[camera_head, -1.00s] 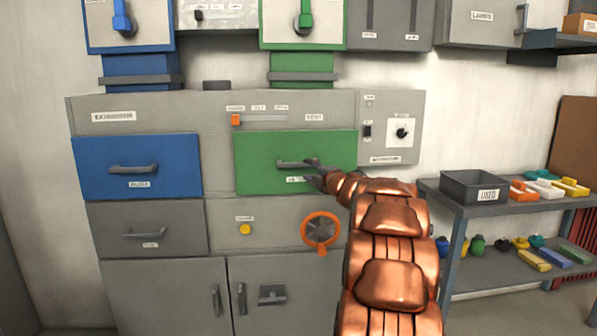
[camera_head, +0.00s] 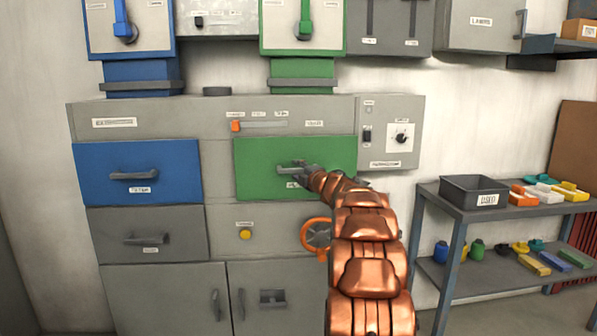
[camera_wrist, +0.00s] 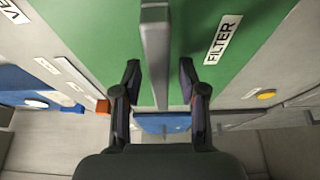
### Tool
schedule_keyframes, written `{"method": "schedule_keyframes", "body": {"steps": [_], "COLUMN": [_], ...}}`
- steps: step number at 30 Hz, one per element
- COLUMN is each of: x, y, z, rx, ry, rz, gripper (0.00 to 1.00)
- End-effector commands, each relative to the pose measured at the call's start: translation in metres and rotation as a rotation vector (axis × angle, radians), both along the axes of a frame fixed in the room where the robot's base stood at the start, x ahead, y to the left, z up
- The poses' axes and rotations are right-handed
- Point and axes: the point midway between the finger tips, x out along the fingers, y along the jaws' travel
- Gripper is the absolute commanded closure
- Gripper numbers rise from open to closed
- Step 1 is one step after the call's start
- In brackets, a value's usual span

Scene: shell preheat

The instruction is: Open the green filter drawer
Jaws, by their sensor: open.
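The green filter drawer (camera_head: 262,165) is set in the grey cabinet's upper right and looks shut. Its grey bar handle (camera_head: 286,167) also shows in the wrist view (camera_wrist: 155,50), pointing down between the fingers. A white label reading FILTER (camera_wrist: 222,40) is on the green front. My gripper (camera_wrist: 163,105) is open, one finger on each side of the handle, with gaps visible on both sides. In the head view, my gripper (camera_head: 304,175) is at the handle and partly hides the drawer's lower middle.
A blue drawer (camera_head: 165,188) is to the left. An orange wheel (camera_head: 312,222) sits below the green drawer, partly behind my arm. An orange slider (camera_head: 236,126) is above. A shelf unit with a dark bin (camera_head: 474,186) stands to the right.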

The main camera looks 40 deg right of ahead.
Motion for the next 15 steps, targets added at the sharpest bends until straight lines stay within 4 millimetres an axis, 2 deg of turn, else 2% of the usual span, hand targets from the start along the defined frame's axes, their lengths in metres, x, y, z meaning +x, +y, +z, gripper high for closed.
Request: {"method": "schedule_keyframes", "body": {"steps": [7, 15], "x": [0.0004, 0.0002], "y": [-0.0003, -0.0005], "z": [-0.0003, -0.0002], "rx": [0.000, 0.000], "ry": [0.000, 0.000], "rz": [-0.001, -0.001], "gripper": [0.58, 0.85]}}
